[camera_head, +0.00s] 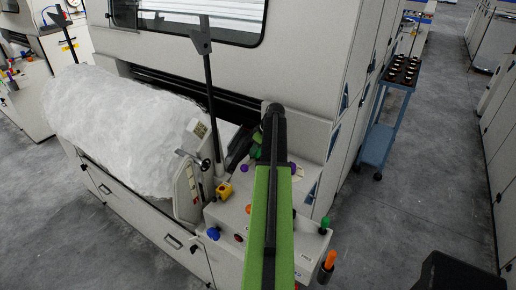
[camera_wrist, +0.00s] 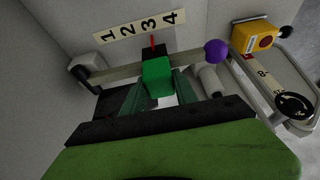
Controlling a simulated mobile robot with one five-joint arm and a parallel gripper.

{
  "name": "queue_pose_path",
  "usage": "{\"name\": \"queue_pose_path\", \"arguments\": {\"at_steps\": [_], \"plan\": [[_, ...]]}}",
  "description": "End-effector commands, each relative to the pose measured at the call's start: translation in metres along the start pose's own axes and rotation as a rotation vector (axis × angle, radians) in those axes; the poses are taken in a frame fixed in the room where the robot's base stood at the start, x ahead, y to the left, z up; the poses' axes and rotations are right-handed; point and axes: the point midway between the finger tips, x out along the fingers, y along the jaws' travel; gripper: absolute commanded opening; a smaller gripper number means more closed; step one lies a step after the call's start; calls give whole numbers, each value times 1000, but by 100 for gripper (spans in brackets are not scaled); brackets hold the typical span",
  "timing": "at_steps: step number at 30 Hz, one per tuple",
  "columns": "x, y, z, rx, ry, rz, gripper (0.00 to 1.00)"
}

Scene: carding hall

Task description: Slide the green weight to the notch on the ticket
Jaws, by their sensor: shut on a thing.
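The green weight (camera_wrist: 157,78) sits on a metal bar (camera_wrist: 187,64) in the wrist view. A purple knob (camera_wrist: 217,52) is at the bar's right end and a grey block (camera_wrist: 86,66) at its left. My gripper (camera_wrist: 158,92) is shut on the weight, one dark green finger on each side. In the head view my arm mostly hides this spot. A small cream tag (camera_head: 299,172) shows there, too small to read; I cannot tell if it is the ticket.
A yellow box with a red button (camera_wrist: 266,40) and a dial (camera_wrist: 293,105) are at the right in the wrist view. In the head view, a white fleece roll (camera_head: 125,130) lies left, and a blue trolley (camera_head: 376,145) stands right on open floor.

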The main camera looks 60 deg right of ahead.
Motion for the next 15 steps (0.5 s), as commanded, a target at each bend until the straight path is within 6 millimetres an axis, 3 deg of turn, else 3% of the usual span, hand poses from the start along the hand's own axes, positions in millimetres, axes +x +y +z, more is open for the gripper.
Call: {"name": "queue_pose_path", "arguments": {"at_steps": [1, 2, 6, 15], "plan": [[0, 0, 1, 0, -2, -1, 0], [0, 0, 1, 0, -2, -1, 36], [0, 0, 0, 0, -1, -1, 54], [0, 0, 0, 0, -1, 0, 56]]}}
